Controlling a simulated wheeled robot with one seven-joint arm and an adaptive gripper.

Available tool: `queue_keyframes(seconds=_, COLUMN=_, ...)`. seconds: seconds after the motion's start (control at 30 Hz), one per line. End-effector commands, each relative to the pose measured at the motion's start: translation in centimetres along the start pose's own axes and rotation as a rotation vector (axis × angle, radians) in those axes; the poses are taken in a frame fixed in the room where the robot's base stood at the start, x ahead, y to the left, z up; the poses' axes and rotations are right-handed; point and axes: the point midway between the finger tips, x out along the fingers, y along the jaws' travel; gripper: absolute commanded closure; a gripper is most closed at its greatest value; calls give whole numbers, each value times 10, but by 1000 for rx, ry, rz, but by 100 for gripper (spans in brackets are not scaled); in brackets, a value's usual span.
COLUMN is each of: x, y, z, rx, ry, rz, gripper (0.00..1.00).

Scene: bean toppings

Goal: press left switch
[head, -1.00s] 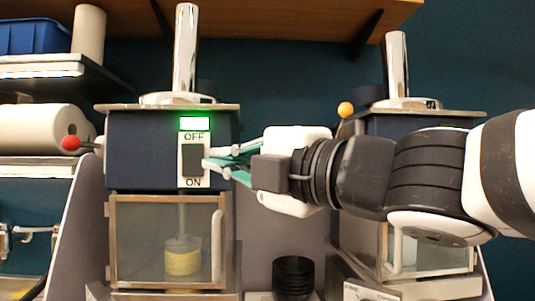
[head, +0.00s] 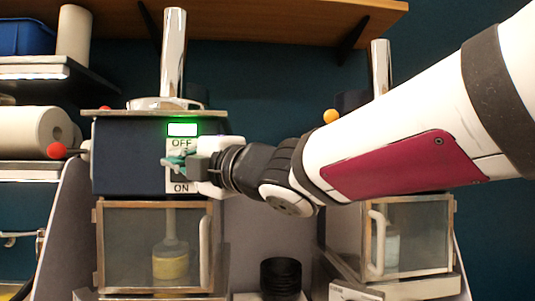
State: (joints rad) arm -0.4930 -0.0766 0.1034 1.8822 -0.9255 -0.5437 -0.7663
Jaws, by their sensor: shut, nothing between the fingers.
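The left machine is a dark blue box (head: 118,155) with a switch plate (head: 181,188) on its front, marked OFF above and ON below. A lit green-framed indicator (head: 182,130) sits just above the plate. My gripper (head: 168,165) is shut and empty, with its teal fingers in front of the switch's middle. The fingers hide most of the rocker. I cannot tell whether they touch it or which way it is tilted.
A red ball knob (head: 57,150) sticks out on the left machine's left side. Below is a clear-doored chamber (head: 127,235) with a yellow-filled container (head: 171,265). A right machine has a similar chamber (head: 425,230). Black stacked cups (head: 281,276) stand between them. A wooden shelf (head: 260,15) is overhead.

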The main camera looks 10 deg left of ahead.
Motion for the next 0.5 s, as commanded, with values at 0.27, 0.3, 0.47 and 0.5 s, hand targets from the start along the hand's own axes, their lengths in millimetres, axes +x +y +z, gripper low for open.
queue_keyframes(seconds=0.27, x=8, y=0, z=8, rx=-1, ry=0, rz=-1, gripper=100)
queue_keyframes(seconds=0.3, x=8, y=-1, z=9, rx=0, ry=0, rz=-1, gripper=100)
queue_keyframes(seconds=0.47, x=8, y=-1, z=9, rx=0, ry=0, rz=-1, gripper=100)
queue_keyframes(seconds=0.5, x=8, y=-1, z=9, rx=0, ry=0, rz=-1, gripper=100)
